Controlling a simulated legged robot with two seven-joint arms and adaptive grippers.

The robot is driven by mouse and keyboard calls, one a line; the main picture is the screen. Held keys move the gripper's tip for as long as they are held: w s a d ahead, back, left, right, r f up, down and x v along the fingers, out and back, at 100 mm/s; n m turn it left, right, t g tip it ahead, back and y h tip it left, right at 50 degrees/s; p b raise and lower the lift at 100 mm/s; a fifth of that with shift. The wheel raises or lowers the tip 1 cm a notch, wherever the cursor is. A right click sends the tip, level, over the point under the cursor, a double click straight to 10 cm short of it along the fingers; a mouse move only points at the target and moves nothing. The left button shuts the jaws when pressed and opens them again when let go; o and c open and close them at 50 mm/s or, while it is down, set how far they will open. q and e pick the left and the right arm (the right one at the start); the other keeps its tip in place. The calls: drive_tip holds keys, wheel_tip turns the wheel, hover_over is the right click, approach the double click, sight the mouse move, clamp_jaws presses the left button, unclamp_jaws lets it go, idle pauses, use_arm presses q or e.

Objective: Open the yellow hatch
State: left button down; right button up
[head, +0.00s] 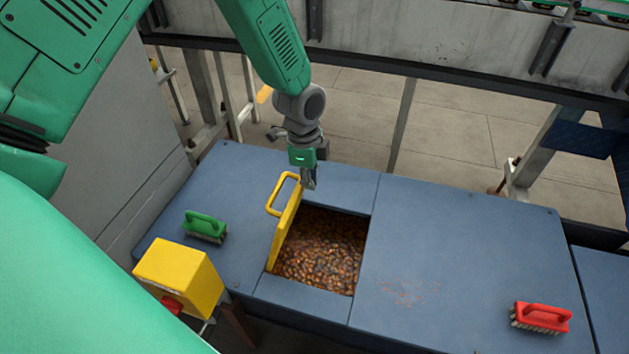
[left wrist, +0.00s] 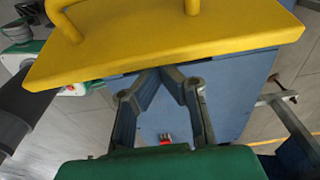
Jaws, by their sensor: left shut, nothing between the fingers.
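The yellow hatch (head: 285,232) stands tilted up, close to upright, along the left edge of a square opening in the blue table. Its yellow loop handle (head: 272,208) faces left. My right gripper is not in view.
The blue table (head: 460,240) has free room right of the opening. A green brush (head: 205,225) lies left of the hatch, and a red brush (head: 541,318) lies at the right. A yellow box (head: 178,277) with a red button stands at the near left.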

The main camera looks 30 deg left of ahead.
use_arm(q)
drive_tip(key=shift+a+r, duration=0.1)
drive_tip(key=s+a+r+t+h+p, duration=0.1)
drive_tip(key=s+a+h+p, duration=0.1)
drive_tip(key=a, duration=0.9)
drive_tip(key=shift+s+a+h+p, duration=0.35)
drive_tip(key=shift+s+p, duration=0.4)
drive_tip(key=shift+p, duration=0.45)
drive_tip(key=shift+d, duration=0.1)
